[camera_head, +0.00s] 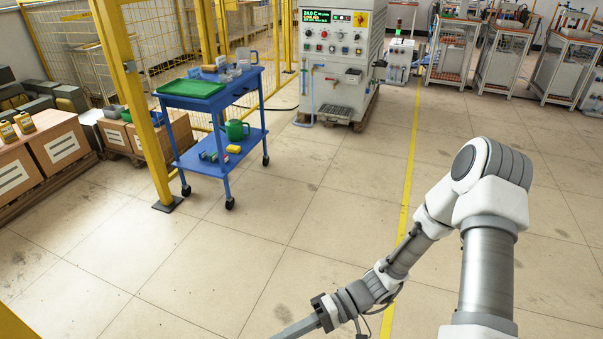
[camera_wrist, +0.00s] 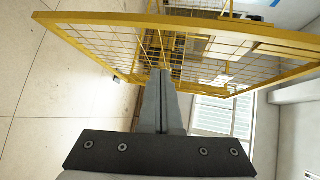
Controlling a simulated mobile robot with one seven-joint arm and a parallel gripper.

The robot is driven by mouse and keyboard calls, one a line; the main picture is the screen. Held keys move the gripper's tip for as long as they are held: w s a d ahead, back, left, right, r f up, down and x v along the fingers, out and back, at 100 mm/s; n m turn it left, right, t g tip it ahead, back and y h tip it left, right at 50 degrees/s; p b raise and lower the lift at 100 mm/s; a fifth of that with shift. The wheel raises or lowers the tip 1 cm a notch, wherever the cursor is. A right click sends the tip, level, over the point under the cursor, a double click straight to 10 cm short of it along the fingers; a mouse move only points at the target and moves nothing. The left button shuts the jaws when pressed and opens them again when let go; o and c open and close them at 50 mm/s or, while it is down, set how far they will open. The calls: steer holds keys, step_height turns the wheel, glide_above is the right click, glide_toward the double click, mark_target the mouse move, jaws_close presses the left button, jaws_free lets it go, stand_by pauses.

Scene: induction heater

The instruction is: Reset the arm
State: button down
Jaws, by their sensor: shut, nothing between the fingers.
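My arm stretches from the right side of the head view down to the lower middle, over open floor. My gripper (camera_head: 285,333) is at the bottom edge of that view, partly cut off. In the wrist view my gripper (camera_wrist: 162,75) has its two grey fingers together, with nothing between them. Beyond the fingertips a yellow-framed wire mesh fence (camera_wrist: 110,45) shows, tilted in the picture. I cannot tell how far the fence is from the fingers.
A blue cart (camera_head: 232,100) with a green tray (camera_head: 191,88) and a green watering can (camera_head: 235,129) stands at left. The induction heater cabinet (camera_head: 335,70) stands at the back. Boxes (camera_head: 60,150) are far left; workbenches (camera_head: 505,55) back right. The middle floor is clear.

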steer(key=s+d+r+m+t+h, duration=0.1)
steer(key=d+r+t+h, duration=0.4)
steer(key=r, duration=0.5)
steer(key=s+d+r+m+t+h, duration=0.2)
steer(key=d+r+t+h, duration=0.15)
steer(key=d+r, duration=0.5)
steer(key=s+d+r+m+t+h, duration=0.1)
steer(key=d+r+t+h, duration=0.4)
steer(key=r, duration=0.6)
step_height(320, 180, up, 13)
steer(key=g+p, duration=0.1)
steer(key=p, duration=1.2)
steer(key=shift+w+a+g, duration=0.15)
steer(key=shift+a+g, duration=0.2)
steer(key=shift+a+f+h, duration=0.15)
steer(key=shift+a+h, duration=0.05)
steer(key=shift+h, duration=0.05)
